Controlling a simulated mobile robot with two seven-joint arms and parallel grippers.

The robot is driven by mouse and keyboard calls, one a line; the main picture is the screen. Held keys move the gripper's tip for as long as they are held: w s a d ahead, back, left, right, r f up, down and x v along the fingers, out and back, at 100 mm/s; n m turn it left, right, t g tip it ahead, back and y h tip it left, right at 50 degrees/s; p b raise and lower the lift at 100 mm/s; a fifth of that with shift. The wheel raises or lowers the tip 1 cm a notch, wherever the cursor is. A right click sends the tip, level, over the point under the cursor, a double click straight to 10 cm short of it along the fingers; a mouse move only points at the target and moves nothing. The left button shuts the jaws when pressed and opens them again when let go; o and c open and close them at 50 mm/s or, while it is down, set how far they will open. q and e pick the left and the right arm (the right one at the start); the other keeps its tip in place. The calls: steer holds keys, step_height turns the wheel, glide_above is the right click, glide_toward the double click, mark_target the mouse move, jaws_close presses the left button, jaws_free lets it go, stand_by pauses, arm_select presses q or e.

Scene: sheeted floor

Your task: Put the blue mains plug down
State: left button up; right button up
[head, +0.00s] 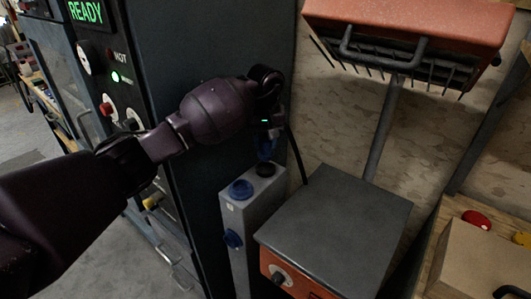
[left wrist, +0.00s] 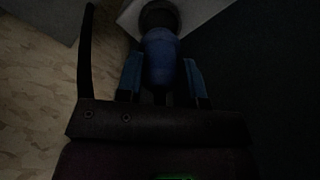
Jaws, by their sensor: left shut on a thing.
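My left gripper (head: 267,143) is shut on the blue mains plug (head: 265,150), just above the grey socket post (head: 262,208). In the left wrist view the plug (left wrist: 160,58) sits between the two blue-faced fingers of the gripper (left wrist: 161,80). Its far end meets or lies just in front of a dark round part (left wrist: 159,15) on the post's top; I cannot tell whether they touch. The head view shows this dark round socket (head: 265,170) below the plug, beside a blue-capped socket (head: 240,189). My right gripper is not in view.
A dark cabinet (head: 210,150) with lit controls stands left of the post. A grey-topped orange unit (head: 340,225) stands at its right, under an orange hood (head: 408,25). A black cable (head: 297,150) hangs beside the gripper. A cardboard box (head: 485,262) is at far right.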

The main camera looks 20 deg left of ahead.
mark_target(266, 153)
arm_select(q)
steer(key=shift+f, duration=2.1)
steer(key=shift+f, duration=0.15)
steer(key=o, duration=1.1)
step_height(266, 153, up, 12)
steer(key=shift+r, duration=0.15)
